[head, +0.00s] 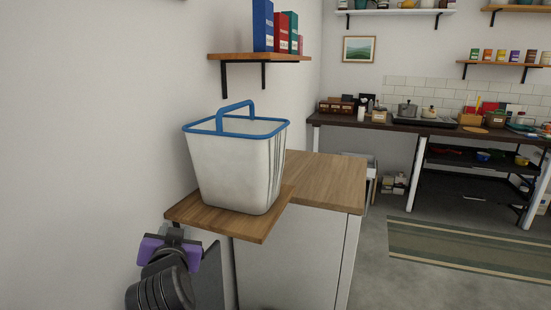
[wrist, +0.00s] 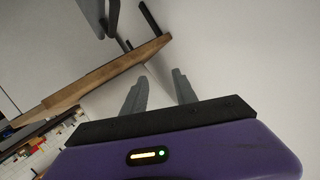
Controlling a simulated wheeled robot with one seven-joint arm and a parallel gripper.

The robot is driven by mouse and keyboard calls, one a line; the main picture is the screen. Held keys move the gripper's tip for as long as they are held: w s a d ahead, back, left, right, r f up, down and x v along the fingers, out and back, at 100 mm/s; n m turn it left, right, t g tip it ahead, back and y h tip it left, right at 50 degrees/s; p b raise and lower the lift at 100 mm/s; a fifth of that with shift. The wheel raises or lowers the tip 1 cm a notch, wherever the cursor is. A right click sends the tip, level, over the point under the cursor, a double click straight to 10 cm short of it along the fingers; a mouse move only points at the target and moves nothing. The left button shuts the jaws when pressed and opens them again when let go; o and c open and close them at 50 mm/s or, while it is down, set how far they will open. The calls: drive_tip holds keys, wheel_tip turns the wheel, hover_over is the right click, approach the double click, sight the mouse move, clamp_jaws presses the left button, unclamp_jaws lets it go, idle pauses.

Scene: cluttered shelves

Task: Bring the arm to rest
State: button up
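My gripper (wrist: 159,80) shows in the wrist view with its two grey fingers apart and only pale wall between them. It is open and empty. In the head view my arm's purple and dark wrist part is at the lower left, close to the wall and below the small wooden shelf (head: 187,213); the fingertips are not clear there. A white basket (head: 232,170) with a blue rim and handle stands upright on that shelf, apart from my gripper.
A wooden-topped cabinet (head: 325,175) stands right beside the small shelf. A wall shelf (head: 235,57) above holds several binders (head: 264,27). A long dark counter (head: 400,123) with clutter lines the back. Open floor (head: 400,285) and a striped rug (head: 470,246) lie at the right.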

drive_tip(key=s+d+f+n+t+y+p, duration=0.1)
drive_tip(key=s+d+f+n+t, duration=0.3)
drive_tip(key=s+d, duration=0.65)
drive_tip(key=s+d+f+n+g+y+p, duration=0.1)
drive_tip(key=s+d+f, duration=0.55)
drive_tip(key=d, duration=0.75)
drive_tip(key=s+d+m+g+h+p, duration=0.1)
drive_tip(key=s+d+h, duration=0.1)
drive_tip(key=s+d, duration=0.4)
drive_tip(key=s+d+r+m+h+p, duration=0.1)
drive_tip(key=s+d, duration=0.5)
drive_tip(key=s, duration=1.1)
drive_tip(key=s+d+r+m+g+h+p, duration=0.1)
drive_tip(key=s+d+m+h, duration=0.1)
drive_tip(key=s+d, duration=0.4)
drive_tip(key=s+h, duration=0.1)
drive_tip(key=s, duration=0.4)
drive_tip(key=shift+s+d+m+g+h, duration=0.3)
drive_tip(key=shift+s+d, duration=0.05)
drive_tip(key=shift+s, duration=0.05)
drive_tip(key=shift+w+a, duration=0.1)
